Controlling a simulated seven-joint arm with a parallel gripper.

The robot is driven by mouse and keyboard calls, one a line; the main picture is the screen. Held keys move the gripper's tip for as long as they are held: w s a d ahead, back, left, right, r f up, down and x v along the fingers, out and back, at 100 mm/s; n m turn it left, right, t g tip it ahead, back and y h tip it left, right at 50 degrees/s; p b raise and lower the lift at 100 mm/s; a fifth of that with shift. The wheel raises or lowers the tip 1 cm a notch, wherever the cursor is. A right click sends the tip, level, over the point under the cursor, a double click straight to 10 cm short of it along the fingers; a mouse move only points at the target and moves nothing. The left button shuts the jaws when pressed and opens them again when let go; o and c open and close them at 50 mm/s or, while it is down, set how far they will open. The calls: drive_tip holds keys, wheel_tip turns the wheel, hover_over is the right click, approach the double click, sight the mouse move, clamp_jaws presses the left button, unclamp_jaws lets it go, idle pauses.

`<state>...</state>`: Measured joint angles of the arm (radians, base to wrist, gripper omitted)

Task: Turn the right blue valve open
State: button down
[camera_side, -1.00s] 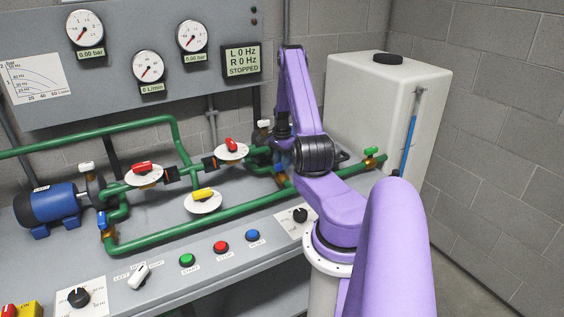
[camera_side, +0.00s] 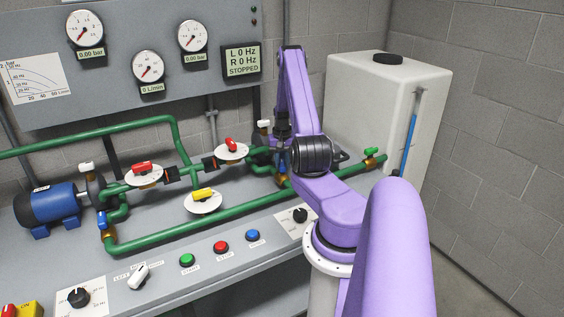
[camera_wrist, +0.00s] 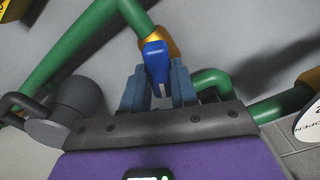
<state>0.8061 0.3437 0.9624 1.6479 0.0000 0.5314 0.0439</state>
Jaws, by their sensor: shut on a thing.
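In the wrist view the blue valve handle (camera_wrist: 156,60) sits on a brass valve body (camera_wrist: 173,46) on a green pipe. My gripper (camera_wrist: 160,82) has its two fingers on either side of the handle's lower end and is shut on it. A similar blue valve handle (camera_side: 101,220) stands at the left, by the blue motor.
Green pipes (camera_side: 185,227) run across the bench close to my gripper. Red-handled valves (camera_side: 231,145) and a yellow-handled valve (camera_side: 203,194) stand to the left. A green-handled valve (camera_side: 371,151) and a white tank (camera_side: 362,115) are at the right. The display (camera_side: 241,60) reads STOPPED.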

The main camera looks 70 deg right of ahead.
sight(282, 163)
drive_tip(key=shift+n, duration=2.3)
drive_tip(key=c, duration=0.9)
unclamp_jaws()
drive_tip(key=shift+r, duration=0.15)
wheel_tip(282, 163, up, 17)
drive_tip(key=shift+r, duration=0.1)
